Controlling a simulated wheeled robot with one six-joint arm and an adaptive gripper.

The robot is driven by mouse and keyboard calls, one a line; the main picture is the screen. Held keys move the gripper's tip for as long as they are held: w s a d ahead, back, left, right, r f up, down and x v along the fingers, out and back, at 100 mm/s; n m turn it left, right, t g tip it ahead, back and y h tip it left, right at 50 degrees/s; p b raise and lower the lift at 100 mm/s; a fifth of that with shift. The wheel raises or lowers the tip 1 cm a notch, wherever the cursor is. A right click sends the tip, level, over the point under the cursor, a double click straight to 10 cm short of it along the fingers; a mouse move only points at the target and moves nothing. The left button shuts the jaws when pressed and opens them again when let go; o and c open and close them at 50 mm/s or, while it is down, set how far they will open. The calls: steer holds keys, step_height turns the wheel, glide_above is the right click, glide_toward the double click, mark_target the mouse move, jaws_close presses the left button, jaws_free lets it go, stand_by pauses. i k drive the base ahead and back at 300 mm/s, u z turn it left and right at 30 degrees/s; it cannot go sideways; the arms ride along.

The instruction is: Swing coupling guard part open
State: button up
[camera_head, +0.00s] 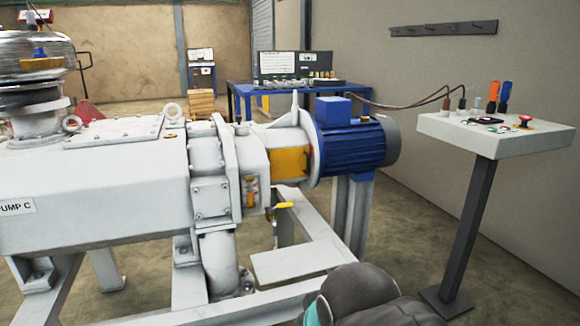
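The coupling guard (290,162) is a yellow-orange panel between the white pump housing (100,200) and the blue motor (352,145). It sits in the side opening of the white coupling section and looks in place, but I cannot tell whether it is latched. A small yellow-handled lever (283,205) sticks out below it. A smaller orange part (250,192) sits on the housing face to its left. My gripper is not in view.
The white steel frame (300,262) stands under the pump, with a flat plate towards me. A control panel on a dark post (465,230) stands at the right, with a red button on top. A blue workbench (240,92) is behind the motor. Floor is free between motor and post.

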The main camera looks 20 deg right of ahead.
mark_target(289, 162)
steer(key=u, duration=0.4)
steer(key=k, duration=0.5)
steer(key=u, duration=0.35)
steer(key=i, duration=0.5)
steer(key=z, duration=1.15)
steer(key=i, duration=0.6)
steer(key=z, duration=0.75)
